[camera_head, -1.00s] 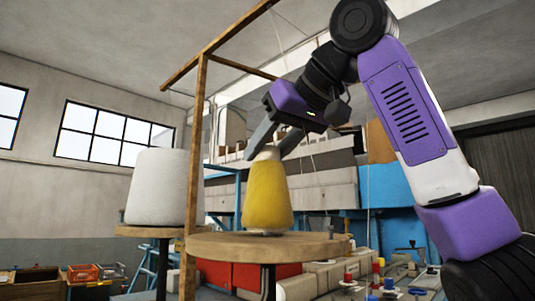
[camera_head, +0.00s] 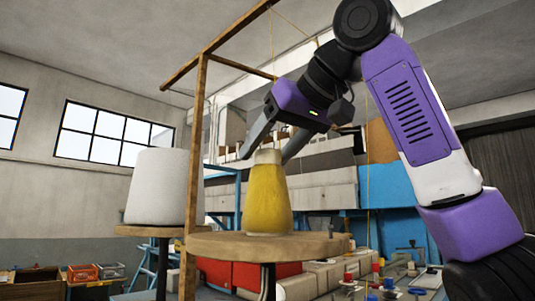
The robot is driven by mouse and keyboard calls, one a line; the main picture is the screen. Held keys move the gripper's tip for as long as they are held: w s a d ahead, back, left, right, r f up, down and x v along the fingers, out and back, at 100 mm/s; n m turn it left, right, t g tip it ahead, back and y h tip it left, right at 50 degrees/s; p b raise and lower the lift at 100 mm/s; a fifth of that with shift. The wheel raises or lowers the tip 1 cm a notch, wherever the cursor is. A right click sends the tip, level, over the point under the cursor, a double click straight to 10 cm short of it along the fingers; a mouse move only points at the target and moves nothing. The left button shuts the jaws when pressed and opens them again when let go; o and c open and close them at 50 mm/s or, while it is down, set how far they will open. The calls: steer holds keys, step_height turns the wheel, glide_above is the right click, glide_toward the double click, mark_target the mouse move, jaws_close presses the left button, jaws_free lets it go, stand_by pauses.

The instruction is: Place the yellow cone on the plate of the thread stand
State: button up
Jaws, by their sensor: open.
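The yellow cone (camera_head: 267,203) stands upright on the round wooden plate (camera_head: 222,246) of the thread stand. Its pale top (camera_head: 268,157) sticks out above the yellow thread. My gripper (camera_head: 264,158) is open, with its fingers apart on either side of the cone's top. The left finger shows a gap to the cone; whether the right finger touches it I cannot tell.
A large white cone (camera_head: 158,187) stands on another plate at the left. A wooden arm (camera_head: 240,67) of the stand reaches over near my gripper, and a thin yellow thread (camera_head: 368,165) hangs at the right. Small coloured spools (camera_head: 372,282) lie at the lower right.

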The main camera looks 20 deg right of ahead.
steer(key=b+v, duration=0.3)
steer(key=v, duration=0.8)
steer(key=shift+s, duration=0.25)
